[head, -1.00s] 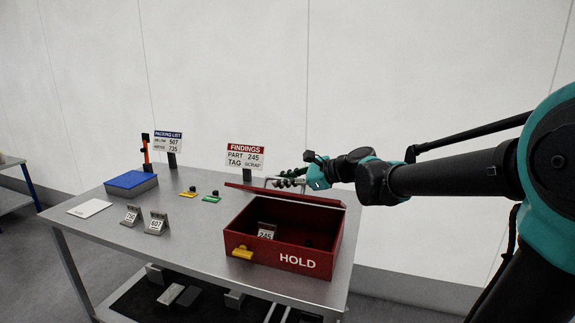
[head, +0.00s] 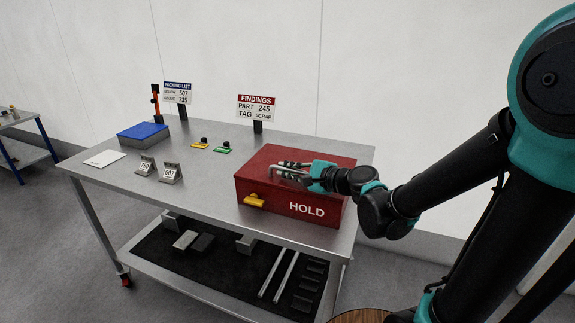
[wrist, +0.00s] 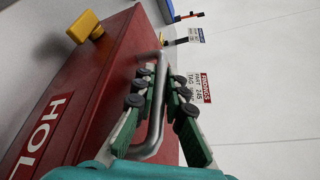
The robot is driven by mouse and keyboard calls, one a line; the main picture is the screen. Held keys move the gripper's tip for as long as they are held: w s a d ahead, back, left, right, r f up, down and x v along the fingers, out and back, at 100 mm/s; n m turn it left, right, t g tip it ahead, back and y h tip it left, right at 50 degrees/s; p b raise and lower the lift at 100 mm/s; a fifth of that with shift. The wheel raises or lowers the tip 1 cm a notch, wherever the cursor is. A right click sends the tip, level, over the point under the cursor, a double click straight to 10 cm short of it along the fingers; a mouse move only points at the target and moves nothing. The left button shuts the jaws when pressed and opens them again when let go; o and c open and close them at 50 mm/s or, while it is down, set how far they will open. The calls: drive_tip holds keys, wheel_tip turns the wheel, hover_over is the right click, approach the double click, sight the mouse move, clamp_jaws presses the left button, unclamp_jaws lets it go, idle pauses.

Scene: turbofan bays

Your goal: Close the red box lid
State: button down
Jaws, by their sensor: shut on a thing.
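The red box (head: 292,188), marked HOLD, stands at the right end of the metal table. Its lid (head: 335,160) lies down over the top, and the inside of the box is hidden. A grey metal handle (wrist: 156,100) stands up from the lid. My gripper (head: 290,170) is over the lid with its fingers shut on this handle; in the wrist view the green fingers (wrist: 154,85) lie on both sides of the bar. A yellow latch (head: 254,200) sits on the front of the box; it also shows in the wrist view (wrist: 85,26).
A findings sign (head: 257,107) stands behind the box. Yellow and green tags (head: 222,148), two numbered parts (head: 171,174), a white card (head: 104,158) and a blue box (head: 143,132) are farther left. Bare tabletop (head: 215,195) lies left of the red box.

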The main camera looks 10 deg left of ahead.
drive_tip(key=shift+s+f, duration=0.15)
drive_tip(key=shift+f, duration=0.05)
drive_tip(key=c, duration=1.8)
unclamp_jaws()
drive_tip(key=shift+c, duration=0.2)
drive_tip(key=shift+s+d+r, duration=0.1)
drive_tip(key=shift+d, duration=0.25)
drive_tip(key=v, duration=1.1)
drive_tip(key=shift+s, duration=0.1)
drive_tip(key=shift+d, duration=0.15)
